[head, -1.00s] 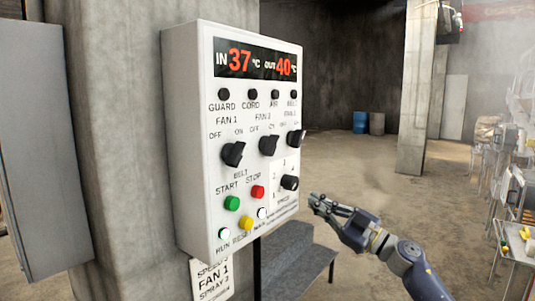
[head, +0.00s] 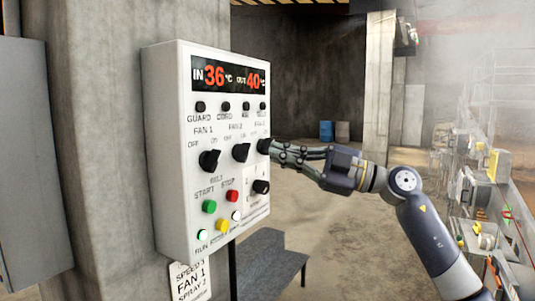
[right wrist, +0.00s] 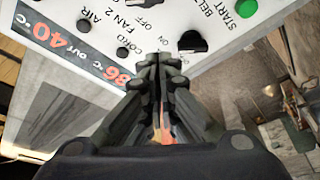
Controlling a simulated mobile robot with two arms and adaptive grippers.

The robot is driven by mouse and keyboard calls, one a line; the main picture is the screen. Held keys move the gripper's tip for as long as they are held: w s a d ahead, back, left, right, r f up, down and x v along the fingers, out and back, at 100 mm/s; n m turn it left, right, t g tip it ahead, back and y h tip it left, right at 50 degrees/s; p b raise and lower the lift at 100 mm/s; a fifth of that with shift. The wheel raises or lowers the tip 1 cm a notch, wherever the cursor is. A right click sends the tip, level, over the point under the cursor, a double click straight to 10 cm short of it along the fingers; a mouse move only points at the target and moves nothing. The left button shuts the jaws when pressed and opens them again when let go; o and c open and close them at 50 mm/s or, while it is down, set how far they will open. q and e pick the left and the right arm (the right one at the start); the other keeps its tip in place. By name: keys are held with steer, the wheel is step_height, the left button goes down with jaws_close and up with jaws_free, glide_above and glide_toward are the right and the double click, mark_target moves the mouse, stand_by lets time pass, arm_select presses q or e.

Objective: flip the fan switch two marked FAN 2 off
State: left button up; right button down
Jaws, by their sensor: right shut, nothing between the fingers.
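The FAN 2 switch (head: 241,152) is a black rotary knob, the middle of three in a row on a white control panel (head: 167,150). Its pointer looks turned toward the upper right, the ON side. My right gripper (head: 276,150) is shut and empty, its fingertips overlapping the right-hand knob in the head view; I cannot tell whether they touch it. In the right wrist view the closed fingers (right wrist: 160,65) appear over the upside-down panel, with the FAN 2 label (right wrist: 128,20) beyond them. My left gripper is not in view.
The FAN 1 knob (head: 209,160) is left of FAN 2. Below are a green START button (head: 209,206), a red STOP button (head: 232,196) and another knob (head: 261,187). A concrete pillar (head: 100,150) stands behind the panel. A grey bench (head: 268,265) is below right.

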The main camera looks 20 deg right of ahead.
mark_target(242, 152)
steer(key=r+p+x, duration=0.1)
steer(key=p+x, duration=0.3)
steer(key=x, duration=0.5)
steer(key=f, duration=0.1)
steer(key=w+d+f, duration=0.1)
steer(key=w+d+f+p, duration=0.1)
steer(key=shift+d+f, duration=0.15)
steer(key=shift+f, duration=0.15)
steer(key=shift+s, duration=0.1)
